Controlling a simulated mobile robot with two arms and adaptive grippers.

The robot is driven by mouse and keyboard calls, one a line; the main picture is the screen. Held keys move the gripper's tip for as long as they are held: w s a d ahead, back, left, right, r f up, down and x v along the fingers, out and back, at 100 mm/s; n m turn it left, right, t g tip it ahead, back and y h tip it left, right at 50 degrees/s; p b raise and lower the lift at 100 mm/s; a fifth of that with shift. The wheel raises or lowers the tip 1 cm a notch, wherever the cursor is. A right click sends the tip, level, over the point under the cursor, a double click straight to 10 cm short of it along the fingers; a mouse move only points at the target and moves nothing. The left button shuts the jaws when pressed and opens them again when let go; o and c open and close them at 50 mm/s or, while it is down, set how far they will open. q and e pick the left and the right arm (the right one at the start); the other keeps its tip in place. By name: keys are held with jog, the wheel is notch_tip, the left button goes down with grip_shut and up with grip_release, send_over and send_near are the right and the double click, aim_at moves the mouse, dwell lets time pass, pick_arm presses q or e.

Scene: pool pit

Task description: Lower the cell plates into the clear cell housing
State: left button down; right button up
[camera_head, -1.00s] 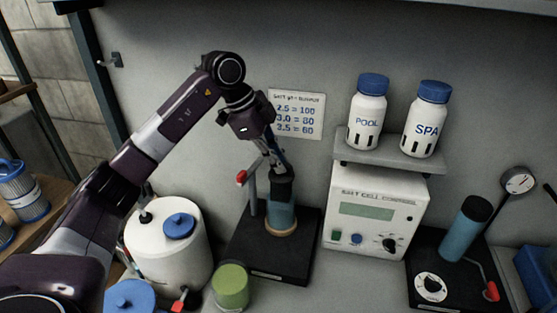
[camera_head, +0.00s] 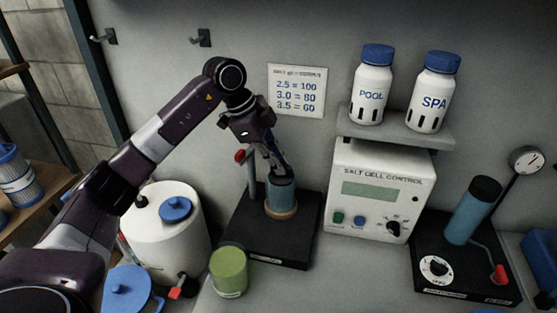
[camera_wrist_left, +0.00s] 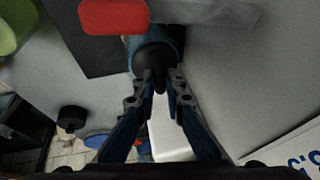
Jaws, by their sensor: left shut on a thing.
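The clear cell housing (camera_head: 281,202) looks like a blue-tinted cylinder. It stands upright in a tan ring on a black base. My left gripper (camera_head: 279,170) points down from above, shut on the dark top of the cell plates (camera_head: 281,182). That top sits at the housing's mouth; the plates below it cannot be made out. In the left wrist view the fingertips (camera_wrist_left: 160,88) close around a dark knob on the round black top (camera_wrist_left: 153,58), with the blue housing (camera_wrist_left: 172,38) behind it. My right gripper is not in view.
A red-handled clamp post (camera_head: 247,168) stands close left of the housing; its red handle (camera_wrist_left: 114,16) shows large in the wrist view. The salt cell control box (camera_head: 374,215) is on the right. A white tank (camera_head: 165,238) and a green jar (camera_head: 228,272) are on the left.

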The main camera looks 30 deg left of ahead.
pick_arm(q)
jog(key=shift+f, duration=0.2)
dwell(0.7)
jog(key=c, duration=1.9)
grip_release()
jog(key=shift+f, duration=0.1)
jog(key=v, duration=1.2)
jog(key=shift+s, duration=0.1)
